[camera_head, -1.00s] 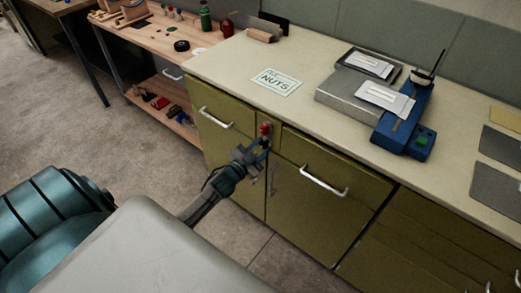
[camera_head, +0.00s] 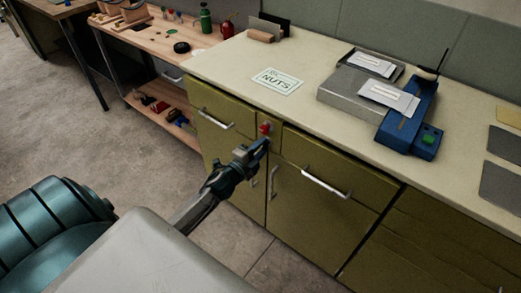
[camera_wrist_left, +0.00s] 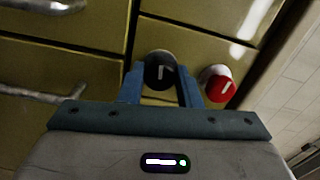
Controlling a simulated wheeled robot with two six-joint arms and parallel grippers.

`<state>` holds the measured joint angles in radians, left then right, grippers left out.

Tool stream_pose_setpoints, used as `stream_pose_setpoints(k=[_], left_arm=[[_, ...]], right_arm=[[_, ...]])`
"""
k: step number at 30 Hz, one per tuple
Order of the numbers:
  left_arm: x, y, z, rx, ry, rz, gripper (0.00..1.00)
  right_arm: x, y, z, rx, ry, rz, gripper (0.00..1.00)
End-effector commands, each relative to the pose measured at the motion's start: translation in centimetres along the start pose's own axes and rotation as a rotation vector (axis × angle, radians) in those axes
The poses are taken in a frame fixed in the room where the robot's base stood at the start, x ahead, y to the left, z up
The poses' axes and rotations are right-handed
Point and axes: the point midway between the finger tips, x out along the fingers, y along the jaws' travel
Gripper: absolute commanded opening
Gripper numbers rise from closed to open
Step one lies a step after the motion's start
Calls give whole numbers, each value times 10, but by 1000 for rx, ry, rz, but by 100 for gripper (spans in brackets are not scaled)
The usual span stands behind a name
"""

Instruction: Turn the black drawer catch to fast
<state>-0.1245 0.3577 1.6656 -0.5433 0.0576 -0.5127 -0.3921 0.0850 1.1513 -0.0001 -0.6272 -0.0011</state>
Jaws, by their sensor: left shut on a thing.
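The black drawer catch (camera_wrist_left: 160,66) is a round knob with a white mark on the olive cabinet front. In the left wrist view it sits between the two blue fingers of my left gripper (camera_wrist_left: 160,80), which is shut on it. The white mark runs nearly upright in that view. In the head view my left gripper (camera_head: 262,144) reaches the cabinet front just below a red knob (camera_head: 265,128) and hides the black catch. The red knob (camera_wrist_left: 216,82), also with a white mark, is just right of the right finger in the wrist view. My right gripper is not in view.
Drawers with metal handles (camera_head: 325,187) flank the catch. The cream counter (camera_head: 225,68) above holds a NUTS card (camera_head: 278,81) and a blue device (camera_head: 410,122). A wooden bench (camera_head: 150,38) stands at the left. The floor is clear.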

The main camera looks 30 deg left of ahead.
Motion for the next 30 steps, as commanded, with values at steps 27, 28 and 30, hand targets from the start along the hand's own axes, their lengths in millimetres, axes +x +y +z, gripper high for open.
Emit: stream_pose_setpoints(k=[27, 28, 30], left_arm=[[0, 0, 0, 177, 0, 1, 8], [0, 0, 0, 177, 0, 1, 35], [0, 0, 0, 177, 0, 1, 48]], right_arm=[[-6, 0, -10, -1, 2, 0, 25], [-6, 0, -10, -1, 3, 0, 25], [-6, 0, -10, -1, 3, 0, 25]])
